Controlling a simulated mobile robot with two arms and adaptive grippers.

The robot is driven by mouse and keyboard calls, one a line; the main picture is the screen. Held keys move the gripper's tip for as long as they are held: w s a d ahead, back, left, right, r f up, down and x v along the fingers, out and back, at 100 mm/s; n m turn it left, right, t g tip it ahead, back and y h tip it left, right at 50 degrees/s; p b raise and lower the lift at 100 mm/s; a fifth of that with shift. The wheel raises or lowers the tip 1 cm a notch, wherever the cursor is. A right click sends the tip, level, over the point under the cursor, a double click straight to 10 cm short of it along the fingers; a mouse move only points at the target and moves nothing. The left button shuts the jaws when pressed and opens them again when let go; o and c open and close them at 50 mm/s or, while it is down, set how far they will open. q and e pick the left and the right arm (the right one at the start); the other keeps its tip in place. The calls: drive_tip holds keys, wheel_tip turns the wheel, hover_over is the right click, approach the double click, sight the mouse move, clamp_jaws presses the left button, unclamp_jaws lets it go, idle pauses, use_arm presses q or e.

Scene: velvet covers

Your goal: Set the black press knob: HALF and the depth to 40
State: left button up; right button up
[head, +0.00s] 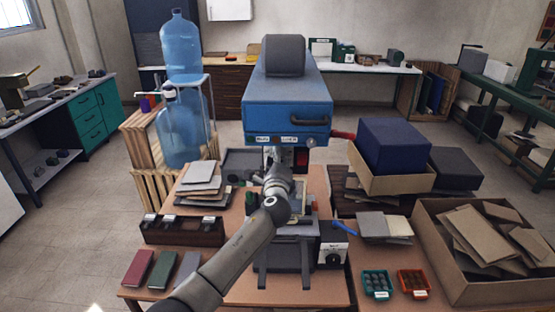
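The blue press (287,100) stands in the middle of the workbench, with a grey drum-shaped top and a dark handle on its front. A small box with a white dial face and a black knob (333,255) sits at the press's lower right. Its markings and pointer are too small to read. A small round grey dial (311,142) is on the press's lower front edge, beside labels I cannot read. My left arm reaches in from the lower left, and my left gripper (279,172) is in front of the press opening. Its fingers are not clear. My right gripper is out of view.
A red-handled lever (342,135) sticks out right of the press. Grey pads (201,176) and a dark rack (183,230) lie left. Green (376,284) and red (413,283) trays sit front right, near a cardboard box (460,290). A blue pen-like item (344,228) lies above the knob box.

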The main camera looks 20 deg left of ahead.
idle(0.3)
use_arm(q)
drive_tip(key=o, duration=1)
drive_tip(key=v, duration=1.2)
